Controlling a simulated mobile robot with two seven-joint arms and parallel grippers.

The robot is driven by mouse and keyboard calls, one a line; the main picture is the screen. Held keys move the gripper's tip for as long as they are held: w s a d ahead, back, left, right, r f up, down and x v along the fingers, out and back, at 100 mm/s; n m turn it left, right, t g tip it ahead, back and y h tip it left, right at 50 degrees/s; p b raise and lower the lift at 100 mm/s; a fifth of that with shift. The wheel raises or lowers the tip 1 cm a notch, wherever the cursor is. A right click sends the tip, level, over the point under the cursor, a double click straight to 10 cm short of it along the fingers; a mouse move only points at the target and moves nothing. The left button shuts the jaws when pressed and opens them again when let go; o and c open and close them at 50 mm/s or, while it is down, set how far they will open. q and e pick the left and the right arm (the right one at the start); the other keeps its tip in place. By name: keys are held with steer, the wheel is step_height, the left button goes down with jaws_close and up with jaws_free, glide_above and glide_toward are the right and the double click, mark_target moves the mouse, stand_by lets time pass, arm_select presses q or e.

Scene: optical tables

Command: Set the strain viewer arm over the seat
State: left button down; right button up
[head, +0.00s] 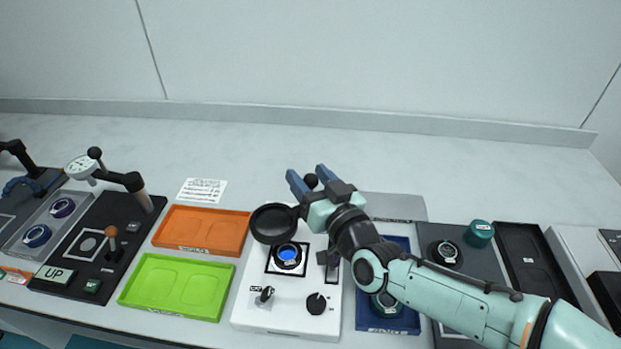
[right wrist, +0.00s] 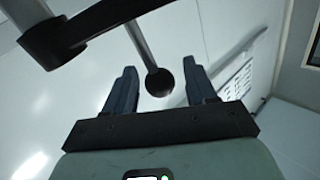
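The strain viewer is a white base (head: 254,307) with a glowing blue round seat (head: 288,255) in a black square frame. Its black round viewer head (head: 272,223) stands raised at the upper left of the seat in the head view, and the seat shows uncovered. A black ball knob (head: 311,181) belongs to the arm, and it also shows on a rod in the right wrist view (right wrist: 160,82). My right gripper (head: 308,176) is open, its blue fingers on either side of the knob with gaps. My forearm hides part of the viewer's right side. My left gripper is out of view.
An orange tray (head: 240,251) and a green tray (head: 170,310) lie to the left, beside a black gauge station (head: 60,262). A blue tray (head: 361,321) and a dark station with a teal knob (head: 480,232) are at right. The table behind is mostly clear.

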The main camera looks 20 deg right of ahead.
steer(key=shift+s, duration=0.1)
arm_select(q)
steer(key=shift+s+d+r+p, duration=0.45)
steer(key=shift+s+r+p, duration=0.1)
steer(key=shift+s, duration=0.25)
arm_select(e)
steer(key=s+d, duration=0.1)
steer(key=s, duration=1.2)
steer(key=shift+d, duration=0.2)
